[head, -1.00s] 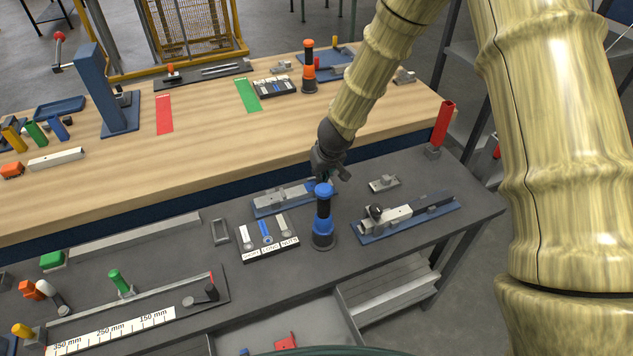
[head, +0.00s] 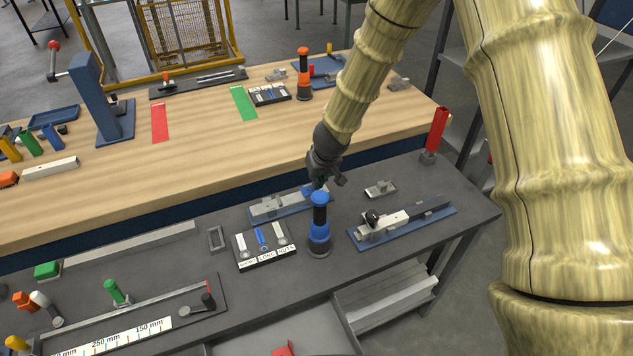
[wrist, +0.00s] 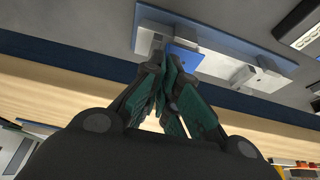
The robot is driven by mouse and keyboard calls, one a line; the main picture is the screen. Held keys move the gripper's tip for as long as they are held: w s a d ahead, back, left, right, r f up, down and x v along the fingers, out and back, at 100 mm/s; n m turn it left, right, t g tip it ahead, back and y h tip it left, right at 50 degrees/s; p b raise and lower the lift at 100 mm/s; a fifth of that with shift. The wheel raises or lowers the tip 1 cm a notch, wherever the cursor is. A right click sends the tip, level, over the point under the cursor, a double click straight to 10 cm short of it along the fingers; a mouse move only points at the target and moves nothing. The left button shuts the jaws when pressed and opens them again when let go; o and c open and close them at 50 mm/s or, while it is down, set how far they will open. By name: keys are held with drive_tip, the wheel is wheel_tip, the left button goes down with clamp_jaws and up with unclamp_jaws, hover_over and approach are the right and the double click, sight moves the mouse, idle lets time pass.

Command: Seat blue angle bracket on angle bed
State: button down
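The angle bed is the blue-based fixture (head: 262,217) with grey metal blocks, behind the blue-and-black post on the dark bench. It also crosses the top of the wrist view (wrist: 222,43). The blue angle bracket (wrist: 184,56) is at my fingertips, against a grey block of the bed; in the head view only a small blue patch (head: 308,190) shows. My gripper (head: 318,184) points down over the bed's right end. In the wrist view its fingers (wrist: 166,66) are close together on the bracket. The fingers hide part of the bracket, and I cannot tell whether it lies flush.
The blue-and-black post (head: 319,228) stands close in front of my gripper. A labelled tray (head: 265,247) is to its left. Another blue-based fixture (head: 403,224) and a small grey block (head: 380,188) are to the right. The wooden bench (head: 210,140) lies behind.

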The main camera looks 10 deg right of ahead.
wheel_tip(320, 180, up, 9)
drive_tip(key=shift+f, duration=0.15)
drive_tip(key=shift+d+f+b, duration=0.15)
drive_tip(key=shift+f+b, duration=2.7)
drive_tip(key=shift+f, duration=0.8)
drive_tip(key=shift+p, duration=0.35)
drive_tip(key=shift+f+b, duration=0.7)
drive_tip(key=shift+f, duration=0.45)
drive_tip(key=c, duration=1.6)
unclamp_jaws()
drive_tip(key=shift+o, duration=0.2)
drive_tip(key=shift+r, duration=0.1)
